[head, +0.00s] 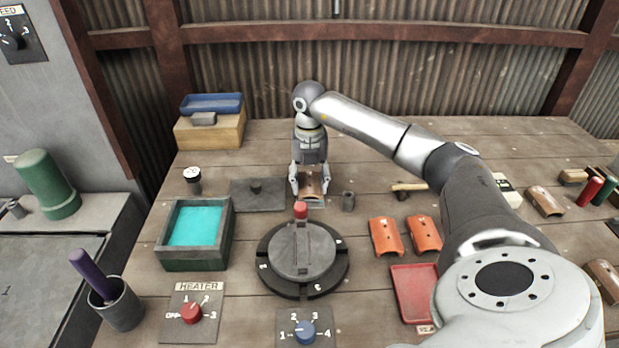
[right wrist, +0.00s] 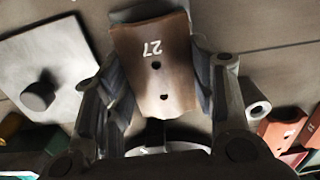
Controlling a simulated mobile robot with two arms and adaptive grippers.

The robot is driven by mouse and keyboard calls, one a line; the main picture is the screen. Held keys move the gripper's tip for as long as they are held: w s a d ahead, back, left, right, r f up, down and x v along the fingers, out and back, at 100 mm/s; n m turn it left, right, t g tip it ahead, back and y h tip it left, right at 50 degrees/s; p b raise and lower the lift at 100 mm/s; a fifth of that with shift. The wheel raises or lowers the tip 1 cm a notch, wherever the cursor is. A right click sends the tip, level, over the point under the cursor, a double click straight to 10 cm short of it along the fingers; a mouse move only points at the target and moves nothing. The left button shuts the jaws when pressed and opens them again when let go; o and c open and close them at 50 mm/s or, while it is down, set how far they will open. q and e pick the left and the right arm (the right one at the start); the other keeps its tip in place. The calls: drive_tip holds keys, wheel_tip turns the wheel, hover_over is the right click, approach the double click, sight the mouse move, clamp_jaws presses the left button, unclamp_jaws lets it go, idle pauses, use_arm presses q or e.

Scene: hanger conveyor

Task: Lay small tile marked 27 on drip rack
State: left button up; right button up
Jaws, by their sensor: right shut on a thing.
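My right gripper (head: 310,184) points down at the back middle of the bench, shut on a small brown curved tile (head: 311,187). In the right wrist view the tile (right wrist: 155,70) shows the number 27, upside down, and two dark holes. The gripper's fingers (right wrist: 162,95) sit at its two side edges. The tile is low over the bench; I cannot tell whether it touches anything below. A drip rack cannot be made out clearly; the gripper and tile hide what lies beneath them. My left gripper is not in view.
A grey plate with a knob (head: 238,186) lies left of the gripper, a small grey cup (head: 348,201) right. A round turntable (head: 268,278) stands in front. A turquoise-filled tank (head: 165,253) is at left; two orange tiles (head: 385,236) and a red tray (head: 414,292) are at right.

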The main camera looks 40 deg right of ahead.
sight(309, 181)
drive_tip(key=o, duration=1.1)
wheel_tip(309, 181, up, 12)
idle(0.4)
